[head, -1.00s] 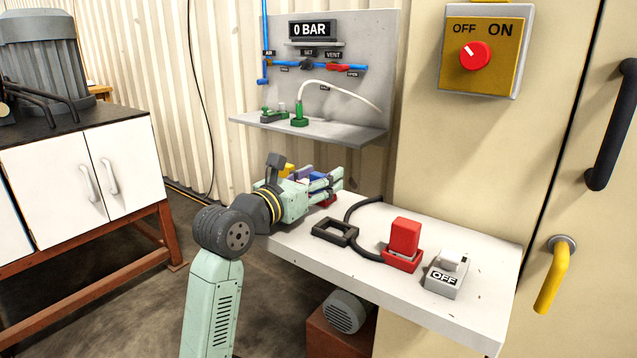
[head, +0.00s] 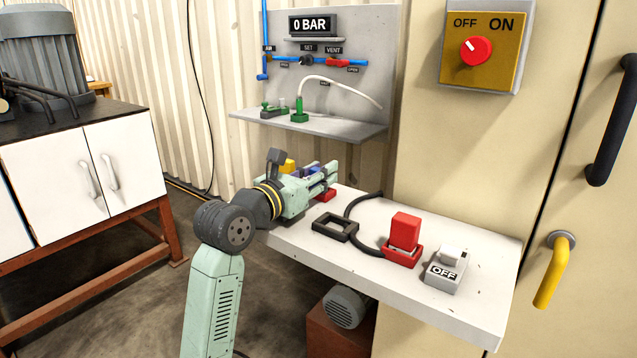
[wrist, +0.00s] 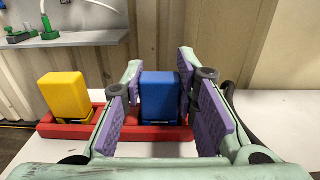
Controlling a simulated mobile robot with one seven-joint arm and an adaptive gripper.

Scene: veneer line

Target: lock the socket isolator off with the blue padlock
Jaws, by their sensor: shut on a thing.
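My gripper (head: 326,177) is over the far left end of the white bench. In the wrist view its purple finger pads stand on either side of the blue padlock (wrist: 160,96), and it is shut on the padlock. The padlock still sits at the red rack (wrist: 150,134); its lower part is partly hidden. A grey box with a white rocker and an OFF label (head: 446,270) is on the bench at the right.
A yellow padlock (wrist: 65,95) stands on the rack left of the blue one. A red block in a red base (head: 404,238), a black frame (head: 335,227) and a black cable lie between rack and grey box. A grey shelf (head: 340,128) hangs behind.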

